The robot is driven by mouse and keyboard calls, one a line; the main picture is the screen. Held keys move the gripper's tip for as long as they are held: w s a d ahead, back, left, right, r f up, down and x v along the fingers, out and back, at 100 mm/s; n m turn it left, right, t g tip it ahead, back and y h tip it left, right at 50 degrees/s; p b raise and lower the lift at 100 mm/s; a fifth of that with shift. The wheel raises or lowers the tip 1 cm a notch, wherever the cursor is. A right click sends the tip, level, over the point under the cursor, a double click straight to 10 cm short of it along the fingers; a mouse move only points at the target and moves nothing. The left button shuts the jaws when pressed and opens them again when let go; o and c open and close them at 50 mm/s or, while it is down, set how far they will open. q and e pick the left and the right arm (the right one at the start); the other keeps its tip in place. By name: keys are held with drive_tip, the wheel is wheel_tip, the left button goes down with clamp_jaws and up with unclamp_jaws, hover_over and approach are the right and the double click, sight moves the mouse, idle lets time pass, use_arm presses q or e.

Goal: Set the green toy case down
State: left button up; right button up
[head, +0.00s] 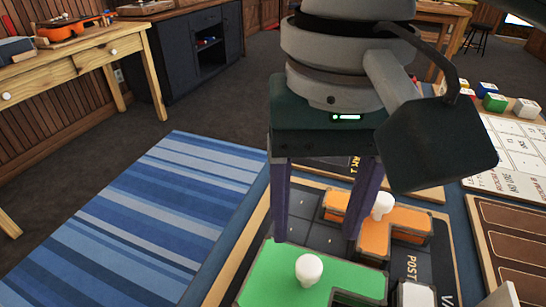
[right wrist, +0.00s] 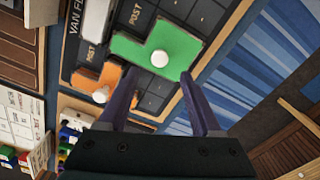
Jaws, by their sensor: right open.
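The green toy case (head: 262,275) is a flat green piece with a white knob. It lies on a dark, gridded board (head: 444,262) with a wooden rim and lettering, at the bottom of the head view. It also shows in the right wrist view (right wrist: 185,42). My right gripper (head: 317,238) hangs over the board with its two purple fingers spread wide. In the right wrist view the fingertips (right wrist: 159,76) point toward the green case and nothing is between them. I cannot tell how far they are above it. My left gripper is not in view.
An orange piece (head: 409,220) with a white knob lies beside the green case. A white piece (head: 413,294) is at its right. A brown slotted tray (head: 507,207) and small coloured blocks (head: 494,102) are further right. A blue striped rug (head: 150,215) covers the floor at left.

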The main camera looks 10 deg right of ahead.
drive_tip(key=shift+r, duration=1.85)
